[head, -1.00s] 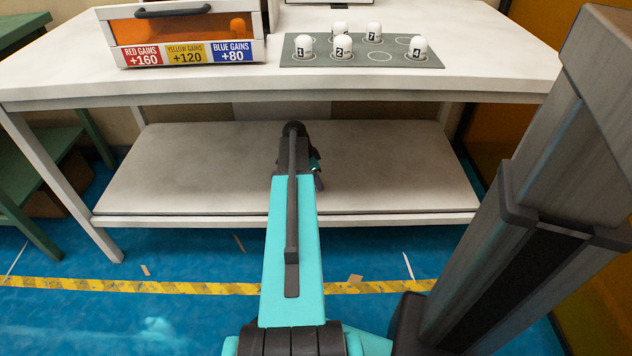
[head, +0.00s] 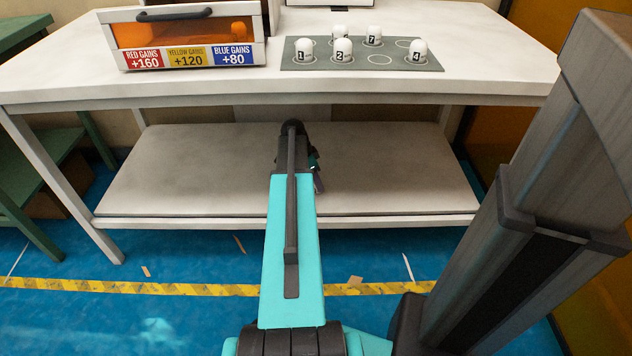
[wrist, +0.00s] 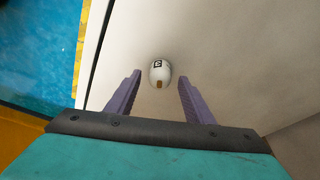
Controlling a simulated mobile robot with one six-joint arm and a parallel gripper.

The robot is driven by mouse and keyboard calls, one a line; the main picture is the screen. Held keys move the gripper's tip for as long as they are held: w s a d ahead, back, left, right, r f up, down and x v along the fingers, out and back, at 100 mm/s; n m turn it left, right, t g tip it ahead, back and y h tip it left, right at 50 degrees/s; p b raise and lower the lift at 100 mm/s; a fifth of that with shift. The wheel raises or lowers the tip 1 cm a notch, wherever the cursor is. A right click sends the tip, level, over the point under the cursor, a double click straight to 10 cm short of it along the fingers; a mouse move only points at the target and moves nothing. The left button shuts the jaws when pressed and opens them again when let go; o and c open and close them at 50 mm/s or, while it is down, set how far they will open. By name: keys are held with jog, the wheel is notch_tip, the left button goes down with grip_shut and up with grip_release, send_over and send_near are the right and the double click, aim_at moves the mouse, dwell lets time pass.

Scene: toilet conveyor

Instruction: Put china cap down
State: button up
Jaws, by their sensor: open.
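A white china cap (wrist: 160,73) with a dark printed mark and a small brown patch shows in the wrist view. It is on a pale flat surface that looks like the lower shelf. My gripper (wrist: 159,80) is open, with one purple finger on each side of the cap and visible gaps between. In the head view my forearm hides this cap and most of the gripper. Several similar numbered white caps, such as cap 2 (head: 342,50), stand upright on a grey mat (head: 379,60) with ring marks on the table.
A white table (head: 300,87) has a lower shelf (head: 400,170), mostly bare. A box with an orange window (head: 180,35) and gains labels stands at the table's left. Yellow-black tape (head: 150,287) crosses the blue floor. A green stand (head: 20,190) is at left.

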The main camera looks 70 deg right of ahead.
jog(key=p+v, duration=0.3)
jog(key=v, duration=0.7)
jog(key=shift+r, duration=0.15)
jog(key=shift+w, duration=0.1)
dwell(0.3)
